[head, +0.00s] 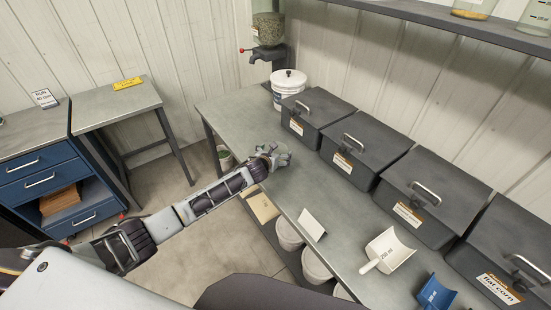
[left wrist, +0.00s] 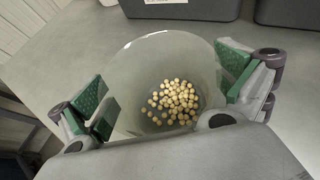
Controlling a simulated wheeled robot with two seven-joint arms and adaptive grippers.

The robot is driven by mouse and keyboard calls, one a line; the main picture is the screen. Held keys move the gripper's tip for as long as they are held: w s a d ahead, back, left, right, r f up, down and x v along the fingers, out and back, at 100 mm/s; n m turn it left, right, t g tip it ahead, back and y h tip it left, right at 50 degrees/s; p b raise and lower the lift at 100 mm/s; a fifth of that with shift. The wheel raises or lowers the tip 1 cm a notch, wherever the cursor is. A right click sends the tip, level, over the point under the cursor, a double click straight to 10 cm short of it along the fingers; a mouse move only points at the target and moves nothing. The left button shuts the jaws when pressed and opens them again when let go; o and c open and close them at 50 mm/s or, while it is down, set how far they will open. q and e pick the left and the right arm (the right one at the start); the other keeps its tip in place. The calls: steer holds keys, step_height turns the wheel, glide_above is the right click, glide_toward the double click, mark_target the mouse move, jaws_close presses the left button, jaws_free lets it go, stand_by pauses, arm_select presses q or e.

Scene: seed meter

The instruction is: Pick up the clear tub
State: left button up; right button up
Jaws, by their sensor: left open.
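The clear tub (left wrist: 150,65) stands on the grey bench top and shows large in the left wrist view. Several round pale-beige seeds (left wrist: 173,102) lie in its bottom. My left gripper (left wrist: 167,88) is open, with its green-padded fingers on either side of the tub. A gap seems to show by the left finger; whether the right pad touches the wall I cannot tell. In the head view my left gripper (head: 276,157) is over the bench's front edge area and largely hides the tub. My right gripper is not in view.
Dark lidded bins (head: 366,145) line the back of the bench (head: 235,115). A white bucket (head: 288,88) and seed dispenser (head: 268,35) stand at the far end. A white card (head: 312,224), white scoop (head: 390,250) and blue scoop (head: 436,293) lie nearer. A shelf (head: 450,25) overhangs the bins.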

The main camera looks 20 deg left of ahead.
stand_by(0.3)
arm_select(q)
steer(key=c, duration=0.8)
steer(key=shift+r, duration=0.1)
step_height(320, 180, up, 10)
stand_by(0.3)
stand_by(0.4)
